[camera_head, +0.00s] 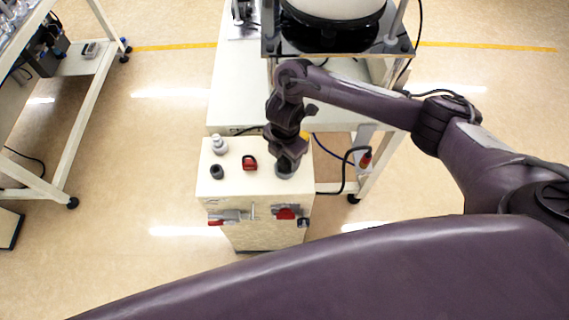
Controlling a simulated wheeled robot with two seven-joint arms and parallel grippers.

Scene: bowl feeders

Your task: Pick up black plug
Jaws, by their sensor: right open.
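A small black plug (216,172) stands on the front left of the pale cabinet top (232,187). My right gripper (286,164) points down over the right side of the same top, apart from this plug. It is open, and a grey round part (285,174) shows right below its fingertips. The gripper hides most of that part, and I cannot tell whether they touch or whether something dark sits between the fingers. My left gripper is not in view.
A grey-white fitting (219,145) and a red part (249,163) stand near the black plug. Red and grey connectors (286,212) are on the cabinet's front. Behind stands a bench with a bowl feeder (335,25). A dark cable (343,175) hangs at right.

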